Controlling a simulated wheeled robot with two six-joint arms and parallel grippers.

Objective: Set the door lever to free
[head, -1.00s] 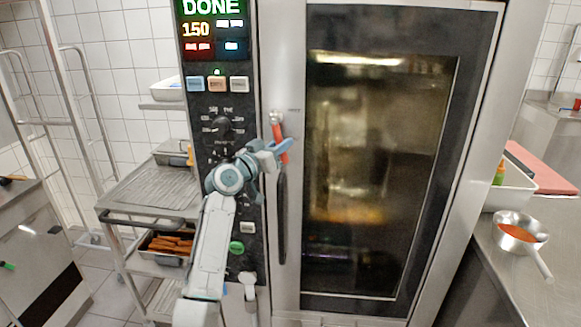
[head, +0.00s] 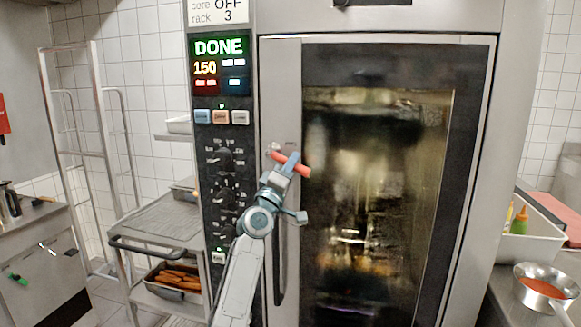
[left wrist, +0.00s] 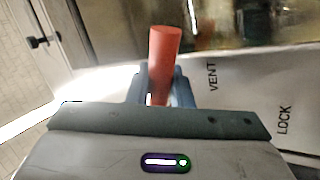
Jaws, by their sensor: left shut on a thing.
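The red door lever (head: 304,171) is on the frame at the left edge of the oven door (head: 375,190). It slants from its pivot to the right and slightly down. My left gripper (head: 291,164) is shut on the lever, its blue fingers on both sides of the grip. In the left wrist view the lever (left wrist: 165,48) sticks out between the fingers (left wrist: 160,88). The words VENT (left wrist: 212,77) and LOCK (left wrist: 284,120) show on the metal to the right of it. A label for free is not visible. My right gripper is not in view.
The control panel (head: 222,140) reads DONE and 150. A long dark door handle (head: 280,265) runs below the lever. A trolley (head: 160,222) with trays stands at the left. A counter with a saucepan (head: 545,287) and a white bin (head: 540,225) is at the right.

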